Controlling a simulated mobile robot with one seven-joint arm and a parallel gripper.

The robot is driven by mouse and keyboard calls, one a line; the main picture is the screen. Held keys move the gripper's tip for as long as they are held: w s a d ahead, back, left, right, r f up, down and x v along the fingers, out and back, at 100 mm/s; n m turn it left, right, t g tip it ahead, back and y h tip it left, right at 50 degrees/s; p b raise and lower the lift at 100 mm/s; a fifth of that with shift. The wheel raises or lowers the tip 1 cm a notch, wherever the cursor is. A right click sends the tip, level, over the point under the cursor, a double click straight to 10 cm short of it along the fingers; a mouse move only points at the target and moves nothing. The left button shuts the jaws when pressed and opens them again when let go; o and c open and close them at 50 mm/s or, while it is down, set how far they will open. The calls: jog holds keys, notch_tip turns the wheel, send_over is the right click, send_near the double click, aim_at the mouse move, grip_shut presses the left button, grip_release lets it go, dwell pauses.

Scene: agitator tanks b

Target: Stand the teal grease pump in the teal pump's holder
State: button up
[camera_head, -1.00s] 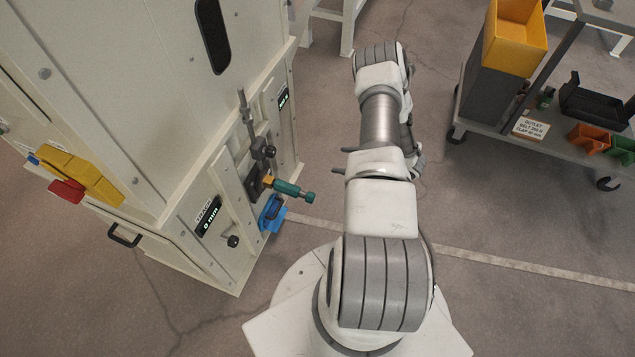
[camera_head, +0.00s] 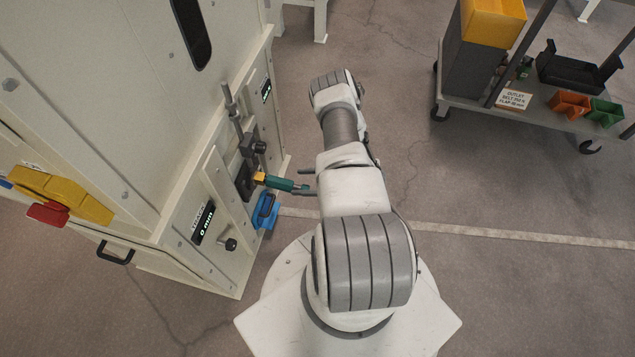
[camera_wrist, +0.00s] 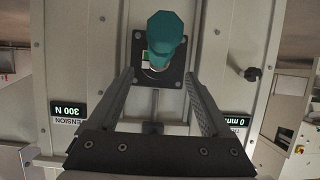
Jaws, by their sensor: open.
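The teal grease pump (camera_head: 282,184) sticks out sideways from a dark mounting plate on the cream machine, with a yellow piece at its inner end. In the wrist view the teal pump (camera_wrist: 166,38) is seen end-on, in front of the dark plate. My gripper (camera_head: 308,182) is open and empty, its fingers just off the pump's outer end. In the wrist view my gripper (camera_wrist: 159,74) has its fingers spread, with the pump lined up roughly between and beyond the tips. I cannot make out which thing is the pump's holder.
A blue bracket-like part (camera_head: 265,210) sits just below the pump. A dark knob (camera_head: 230,244) and a grey rod (camera_head: 231,100) project from the machine nearby. A trolley (camera_head: 470,118) with bins and a yellow box stands at right. The floor between is clear.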

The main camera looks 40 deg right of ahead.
aim_at(286, 183)
jog(key=b+x, duration=0.2)
jog(key=x, duration=0.7)
jog(key=shift+w+a, duration=0.2)
jog(key=shift+w, duration=0.05)
grip_shut()
dwell(0.5)
jog(key=shift+s+d, duration=0.4)
jog(key=shift+s, duration=0.1)
dwell(1.5)
jog(key=c, duration=0.8)
grip_release()
grip_shut()
